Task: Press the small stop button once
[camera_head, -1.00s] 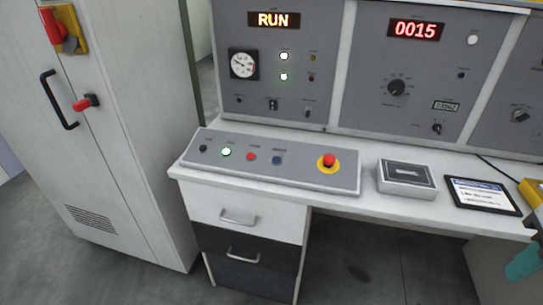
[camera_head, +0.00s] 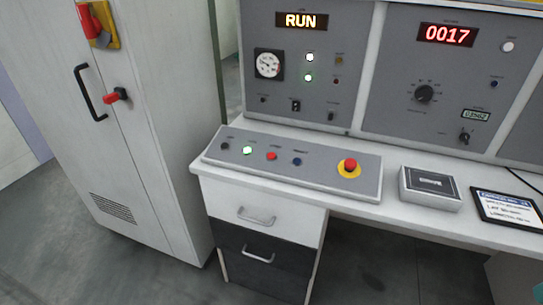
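The sloped grey control panel (camera_head: 318,176) lies on the white desk. A small red button (camera_head: 271,156), which looks like the small stop button, sits on it between a lit green button (camera_head: 247,150) and a blue button (camera_head: 297,161). Its label is too small to read. A black knob or button (camera_head: 225,146) is at the panel's left end. A larger red mushroom button on a yellow disc (camera_head: 349,166) is at the right end. The lit display (camera_head: 301,21) reads RUN. My gripper is not in view.
The counter (camera_head: 447,35) reads 0017. A grey box (camera_head: 431,187) and a dark-framed tablet (camera_head: 510,209) lie right of the panel. A tall cabinet (camera_head: 150,170) with a red-and-yellow switch (camera_head: 99,25) stands left. Drawers (camera_head: 262,232) are below. Floor shows in front.

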